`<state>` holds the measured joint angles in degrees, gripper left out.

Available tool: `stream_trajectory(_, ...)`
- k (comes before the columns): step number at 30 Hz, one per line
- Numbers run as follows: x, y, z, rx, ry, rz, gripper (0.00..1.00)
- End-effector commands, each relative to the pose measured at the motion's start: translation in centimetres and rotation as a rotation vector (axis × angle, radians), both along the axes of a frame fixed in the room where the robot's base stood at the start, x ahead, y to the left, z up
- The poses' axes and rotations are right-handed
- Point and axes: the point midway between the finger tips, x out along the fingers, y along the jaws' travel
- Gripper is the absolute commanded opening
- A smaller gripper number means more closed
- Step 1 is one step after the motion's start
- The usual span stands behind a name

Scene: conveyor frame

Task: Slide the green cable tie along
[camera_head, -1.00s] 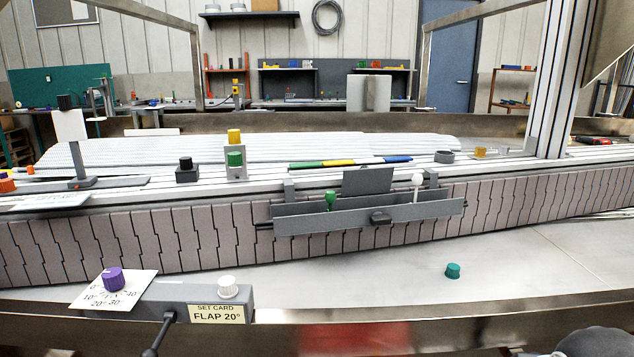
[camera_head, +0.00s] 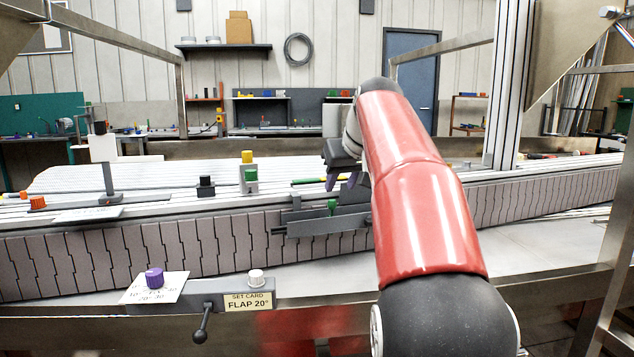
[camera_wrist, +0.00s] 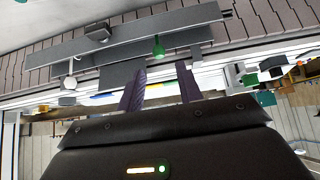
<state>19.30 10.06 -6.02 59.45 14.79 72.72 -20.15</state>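A small green upright piece (camera_head: 332,205) stands at the grey slotted bracket (camera_head: 310,226) on the conveyor's near side. It also shows in the wrist view (camera_wrist: 158,46). I cannot make out a strap shape, so I cannot tell whether it is the cable tie. My gripper (camera_head: 343,181) has dark purple fingers and hangs just above and behind the bracket. In the wrist view its fingers (camera_wrist: 160,84) are apart with nothing between them, and the green piece is beyond the tips, not touched. A white round-headed piece (camera_wrist: 69,82) stands farther along the bracket.
My red arm hides the bracket's right end and the bench behind it. A grey block with yellow and green knobs (camera_head: 250,174) and a black block (camera_head: 205,187) stand left. A purple knob (camera_head: 154,278) and a box labelled FLAP 20° (camera_head: 215,288) are in front.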

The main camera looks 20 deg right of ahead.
Motion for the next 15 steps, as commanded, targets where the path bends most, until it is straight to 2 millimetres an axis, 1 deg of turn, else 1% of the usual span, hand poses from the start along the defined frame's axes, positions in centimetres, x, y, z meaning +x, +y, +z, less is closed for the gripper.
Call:
stream_trajectory(5,1.3,0.0,-1.7,0.002,0.004,0.001,0.35)
stream_trajectory(9,2.7,-0.1,-3.6,0.001,0.003,0.001,0.35)
stream_trajectory(15,4.5,-0.3,-5.7,0.000,0.002,0.000,0.35)
